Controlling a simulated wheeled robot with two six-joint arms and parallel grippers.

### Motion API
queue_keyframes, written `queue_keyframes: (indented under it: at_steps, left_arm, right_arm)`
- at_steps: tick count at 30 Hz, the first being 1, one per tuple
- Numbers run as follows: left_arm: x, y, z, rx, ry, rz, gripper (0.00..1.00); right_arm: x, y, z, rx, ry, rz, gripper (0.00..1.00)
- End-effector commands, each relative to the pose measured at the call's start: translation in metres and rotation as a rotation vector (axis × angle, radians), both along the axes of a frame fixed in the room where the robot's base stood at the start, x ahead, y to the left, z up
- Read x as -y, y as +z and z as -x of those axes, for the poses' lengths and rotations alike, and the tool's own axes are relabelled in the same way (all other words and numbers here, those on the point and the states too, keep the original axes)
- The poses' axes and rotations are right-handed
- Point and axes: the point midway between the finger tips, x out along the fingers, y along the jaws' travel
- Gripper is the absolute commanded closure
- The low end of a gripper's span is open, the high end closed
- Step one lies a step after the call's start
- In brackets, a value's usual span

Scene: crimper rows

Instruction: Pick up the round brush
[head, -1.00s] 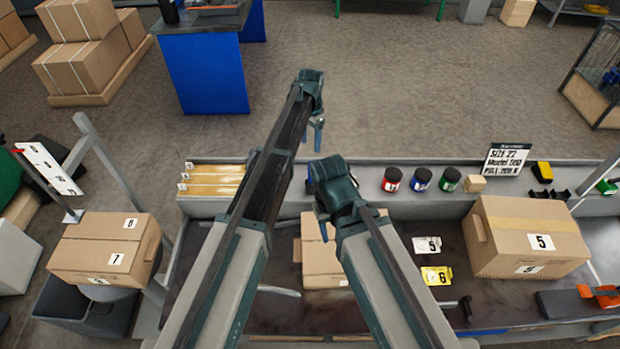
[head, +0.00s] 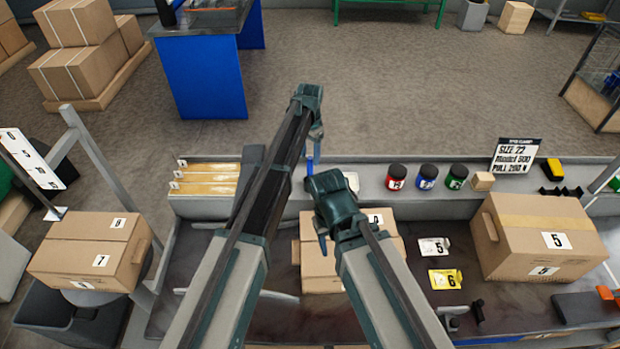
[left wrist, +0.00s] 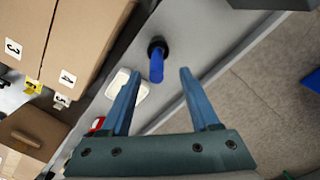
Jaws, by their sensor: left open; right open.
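What looks like the round brush shows as an upright blue handle (head: 309,166) on the shelf below my left gripper. In the left wrist view its blue handle (left wrist: 156,66) rises from a dark round base, and its bristles cannot be made out. My left gripper (head: 316,136) is open and above the shelf edge. In the left wrist view the handle lies in the gap between its two blue fingertips, and I see no contact. My right gripper (head: 322,238) is open, empty, and lower over the bench by a cardboard box.
Red (head: 396,177), blue (head: 427,177) and green (head: 456,177) jars stand along the shelf to the right. A white dish (left wrist: 126,84) sits beside the brush. A cardboard box (head: 318,262) is under my right arm, and a larger box (head: 545,240) is at right.

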Motion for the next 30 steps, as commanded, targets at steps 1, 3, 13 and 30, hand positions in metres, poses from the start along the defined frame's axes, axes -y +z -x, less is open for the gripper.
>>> queue_keyframes:
  at_steps: [1, 3, 13, 30]
  left_arm:
    - [0.000, -0.008, 0.001, 0.000, 0.000, 0.000, 0.38]
    - [0.000, -0.016, 0.003, 0.000, 0.000, 0.000, 0.38]
    - [0.001, -0.050, 0.005, 0.000, 0.000, 0.000, 0.38]
    - [0.001, -0.048, 0.005, 0.000, 0.000, 0.000, 0.96]
  right_arm:
    - [0.000, -0.008, 0.000, 0.000, 0.000, 0.000, 0.50]
    - [0.000, -0.016, 0.000, 0.000, 0.000, 0.000, 0.50]
    - [0.000, -0.050, 0.000, 0.000, 0.000, 0.000, 0.50]
    - [0.000, -0.048, 0.000, 0.000, 0.000, 0.000, 0.50]
